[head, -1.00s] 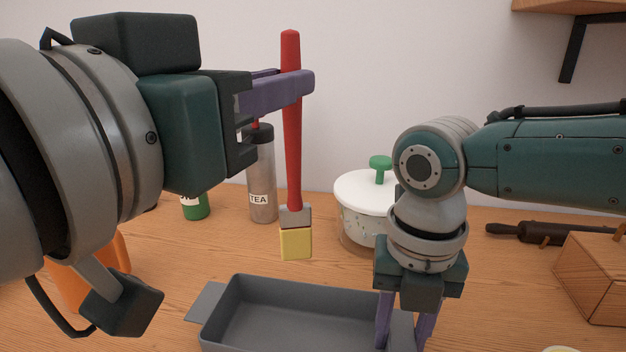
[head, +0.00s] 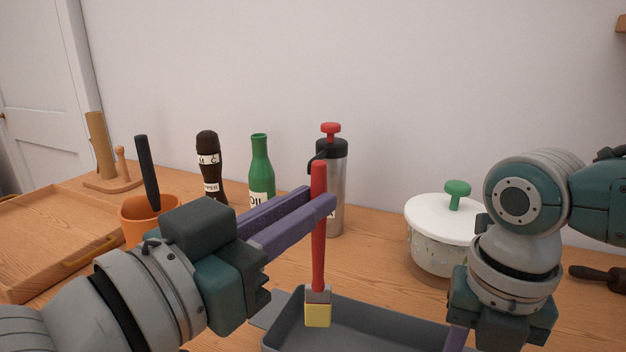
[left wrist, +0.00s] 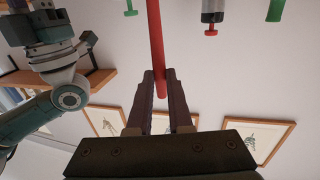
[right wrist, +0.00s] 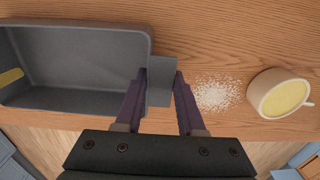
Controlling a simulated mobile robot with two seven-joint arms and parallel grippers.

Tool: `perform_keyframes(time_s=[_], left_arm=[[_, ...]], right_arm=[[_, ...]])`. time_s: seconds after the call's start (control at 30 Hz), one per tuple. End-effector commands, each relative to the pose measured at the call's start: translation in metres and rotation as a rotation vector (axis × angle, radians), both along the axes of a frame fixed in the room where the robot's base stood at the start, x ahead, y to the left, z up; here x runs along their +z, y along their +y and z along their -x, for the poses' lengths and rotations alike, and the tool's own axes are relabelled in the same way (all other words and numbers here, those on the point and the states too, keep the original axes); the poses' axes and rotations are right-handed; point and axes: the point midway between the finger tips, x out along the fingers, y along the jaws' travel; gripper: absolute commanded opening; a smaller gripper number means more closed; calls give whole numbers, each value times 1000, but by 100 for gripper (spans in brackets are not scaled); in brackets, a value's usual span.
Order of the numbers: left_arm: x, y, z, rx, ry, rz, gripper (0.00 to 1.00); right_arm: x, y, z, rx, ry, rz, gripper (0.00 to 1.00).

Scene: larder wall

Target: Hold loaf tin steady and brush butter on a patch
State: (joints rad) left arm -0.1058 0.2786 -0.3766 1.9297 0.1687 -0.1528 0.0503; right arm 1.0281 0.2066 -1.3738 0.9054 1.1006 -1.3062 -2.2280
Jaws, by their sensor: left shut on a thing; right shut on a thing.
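My left gripper (head: 318,198) is shut on the red handle of the brush (head: 318,235), held nearly upright, bristles down. Its yellow bristles (head: 317,316) show against the inside of the grey loaf tin (head: 375,318), near its left end; I cannot tell whether they touch it. The left wrist view shows the red handle (left wrist: 157,45) between the fingers. My right gripper (right wrist: 160,82) is shut on the tab at one end of the tin (right wrist: 90,42), which sits on the counter. A yellow area (right wrist: 11,77) shows at the tin's far left; I cannot tell whether it is bristles or a patch.
A cream cup of yellow stuff (right wrist: 282,95) and spilled white grains (right wrist: 215,93) lie beside the tin's tab. Behind stand a steel flask (head: 331,180), a green bottle (head: 261,170), a dark mill (head: 208,165) and a white lidded pot (head: 440,250). An orange crock (head: 137,222) and wooden tray (head: 30,235) are left.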

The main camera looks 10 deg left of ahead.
Motion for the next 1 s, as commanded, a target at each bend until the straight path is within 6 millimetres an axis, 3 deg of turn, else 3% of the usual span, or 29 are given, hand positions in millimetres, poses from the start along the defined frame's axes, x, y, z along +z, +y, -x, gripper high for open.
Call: perform_keyframes(time_s=[0.53, 1.0], left_arm=[[-51, -1, 0, 0, 2, -1, 0], [-55, -43, 8, 0, 0, 3, 0]], right_arm=[[0, 0, 0, 0, 0, 1, 0], [0, 0, 0, 0, 0, 1, 0]])
